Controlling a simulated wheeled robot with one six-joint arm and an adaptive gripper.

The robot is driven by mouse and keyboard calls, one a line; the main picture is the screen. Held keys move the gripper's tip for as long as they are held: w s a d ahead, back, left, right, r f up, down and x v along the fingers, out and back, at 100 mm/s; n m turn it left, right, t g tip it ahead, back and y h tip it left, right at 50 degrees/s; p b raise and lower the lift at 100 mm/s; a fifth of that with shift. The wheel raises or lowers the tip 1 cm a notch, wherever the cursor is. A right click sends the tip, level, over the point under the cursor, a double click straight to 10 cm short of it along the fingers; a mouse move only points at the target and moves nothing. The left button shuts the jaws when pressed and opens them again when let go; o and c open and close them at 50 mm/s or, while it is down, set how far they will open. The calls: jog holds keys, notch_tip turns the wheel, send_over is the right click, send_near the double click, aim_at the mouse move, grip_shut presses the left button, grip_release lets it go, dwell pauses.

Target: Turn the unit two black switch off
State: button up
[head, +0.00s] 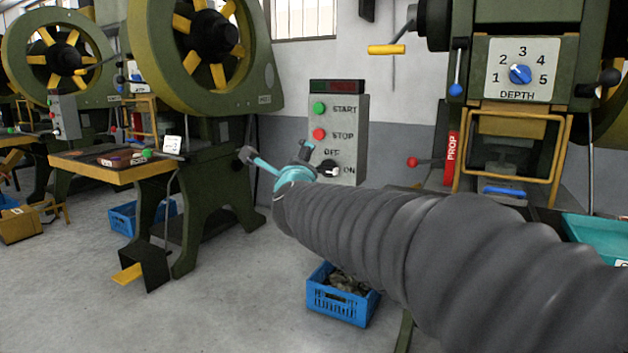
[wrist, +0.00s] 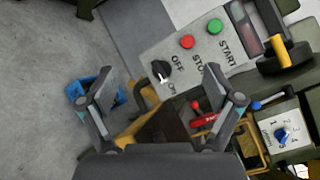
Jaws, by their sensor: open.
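The black switch (head: 328,167) is a round knob low on a grey control panel (head: 352,112), below the green START and red STOP buttons. Its white pointer is turned toward ON, with OFF above. In the wrist view the switch (wrist: 159,70) shows between the fingers, its white mark also on the ON side. My gripper (head: 277,154) is open and empty in front of the panel, left of the switch in the head view. The wrist view shows both fingers (wrist: 160,76) spread apart. My arm and right finger lie close to the switch in the head view; contact cannot be told.
A green press with a DEPTH dial (head: 520,74) and a red-knobbed lever (head: 412,162) stands right of the panel. Another press (head: 205,130) with a work table stands left. A blue crate (head: 338,307) sits on the floor below. Open floor lies at left.

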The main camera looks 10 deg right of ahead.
jog(key=w+f+m+h+b, duration=0.1)
jog(key=w+f+m+h, duration=0.1)
jog(key=w+m+h, duration=0.5)
jog(key=m+g+h+b, duration=0.1)
jog(key=m+g+h, duration=0.2)
jog(key=m, duration=0.9)
send_near(325, 170)
jog(key=p+x, duration=0.1)
jog(key=x, duration=0.8)
jog(key=c, duration=1.1)
